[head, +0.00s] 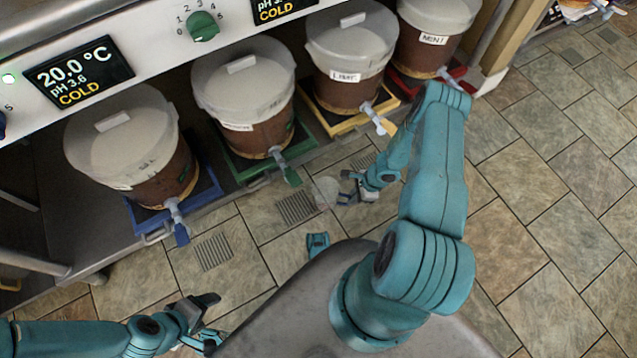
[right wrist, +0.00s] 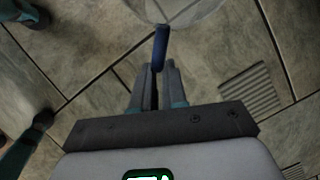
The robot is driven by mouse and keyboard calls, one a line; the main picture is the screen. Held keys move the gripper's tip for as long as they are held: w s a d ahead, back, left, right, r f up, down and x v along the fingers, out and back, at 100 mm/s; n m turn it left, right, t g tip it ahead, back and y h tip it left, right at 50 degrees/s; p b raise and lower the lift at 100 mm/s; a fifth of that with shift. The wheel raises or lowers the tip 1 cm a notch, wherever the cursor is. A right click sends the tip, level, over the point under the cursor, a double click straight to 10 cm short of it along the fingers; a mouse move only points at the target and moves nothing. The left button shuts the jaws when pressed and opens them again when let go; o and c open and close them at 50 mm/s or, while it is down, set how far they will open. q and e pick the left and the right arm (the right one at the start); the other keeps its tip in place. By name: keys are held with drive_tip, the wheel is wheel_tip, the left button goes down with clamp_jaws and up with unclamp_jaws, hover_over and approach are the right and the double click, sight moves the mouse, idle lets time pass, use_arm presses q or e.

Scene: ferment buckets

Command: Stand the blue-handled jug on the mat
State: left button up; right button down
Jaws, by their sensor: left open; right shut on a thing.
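The jug (head: 327,191) is clear and see-through, low over the tiled floor in front of the buckets in the head view. Its clear body (right wrist: 190,10) is cut off by the top edge of the right wrist view, and its blue handle (right wrist: 161,45) points down between my fingers. My right gripper (head: 346,188) is shut on this handle; its fingertips also show in the right wrist view (right wrist: 158,78). My left gripper (head: 213,318) is open and empty at the lower left, far from the jug. I cannot make out a separate mat.
Several lidded buckets of brown liquid stand on blue (head: 205,192), green (head: 300,137), yellow (head: 330,122) and red trays along a metal counter. Their taps (head: 282,165) stick out toward me. Floor grates (head: 297,207) lie in front. The tiled floor at right (head: 540,180) is clear.

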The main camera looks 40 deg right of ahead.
drive_tip(key=w+a+p, duration=0.1)
drive_tip(key=w+a, duration=0.1)
drive_tip(key=w+a+p, duration=0.1)
drive_tip(key=w+a, duration=0.1)
drive_tip(key=a, duration=0.1)
drive_tip(key=w+a+p, duration=0.1)
drive_tip(key=w+a, duration=0.1)
drive_tip(key=a, duration=0.1)
drive_tip(key=shift+w+a, duration=0.2)
drive_tip(key=shift+w, duration=0.1)
wheel_tip(320, 180, down, 4)
drive_tip(key=b, duration=0.3)
drive_tip(key=shift+b, duration=0.3)
drive_tip(key=shift+r, duration=0.3)
drive_tip(key=shift+f, duration=0.15)
drive_tip(key=c, duration=1.2)
unclamp_jaws()
drive_tip(key=shift+o, duration=0.2)
